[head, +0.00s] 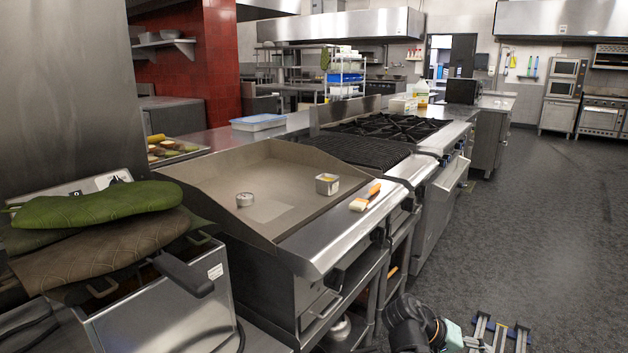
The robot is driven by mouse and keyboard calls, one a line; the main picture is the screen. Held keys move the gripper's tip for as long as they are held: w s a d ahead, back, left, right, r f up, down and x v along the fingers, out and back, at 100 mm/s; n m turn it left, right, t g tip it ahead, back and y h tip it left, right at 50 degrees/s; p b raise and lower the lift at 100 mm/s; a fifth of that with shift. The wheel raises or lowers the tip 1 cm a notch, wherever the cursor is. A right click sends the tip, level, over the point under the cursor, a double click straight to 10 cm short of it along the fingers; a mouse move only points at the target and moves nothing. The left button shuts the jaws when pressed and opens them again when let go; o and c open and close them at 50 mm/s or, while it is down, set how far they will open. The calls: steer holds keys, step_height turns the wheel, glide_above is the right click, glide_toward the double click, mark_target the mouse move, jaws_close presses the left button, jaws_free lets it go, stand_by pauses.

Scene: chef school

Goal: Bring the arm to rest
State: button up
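Dark rounded links of my arm (408,322) show at the bottom edge of the head view, low in front of the cooking line. They are apart from the griddle top and over the floor side. The rest of the arm is cut off by the frame.
The griddle (222,166) carries a small round tin (245,199) and a square metal cup (327,184). A brush (365,197) lies on its front ledge. Oven mitts (95,208) lie at left. A burner range (388,128) stands behind. The floor (545,220) at right is clear.

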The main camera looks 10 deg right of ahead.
steer(key=s+a+f+n+g+y+p, duration=0.1)
steer(key=s+a+f+n+y+p, duration=0.15)
steer(key=a+f+p, duration=0.5)
steer(key=s+a+f+n+y+p, duration=0.25)
steer(key=a+f, duration=0.25)
steer(key=f, duration=0.5)
steer(key=s+a+f+g+y+p, duration=0.2)
steer(key=s+a+f+p, duration=0.2)
steer(key=s+a, duration=0.3)
steer(key=s+a+f+g+y+p, duration=0.1)
steer(key=s+a+f+y+p, duration=0.2)
steer(key=s+a+p, duration=0.4)
steer(key=s+f, duration=0.1)
steer(key=s, duration=0.5)
steer(key=shift+s+a+g+y, duration=0.2)
steer(key=shift+s+g+y, duration=0.1)
steer(key=shift+g, duration=0.1)
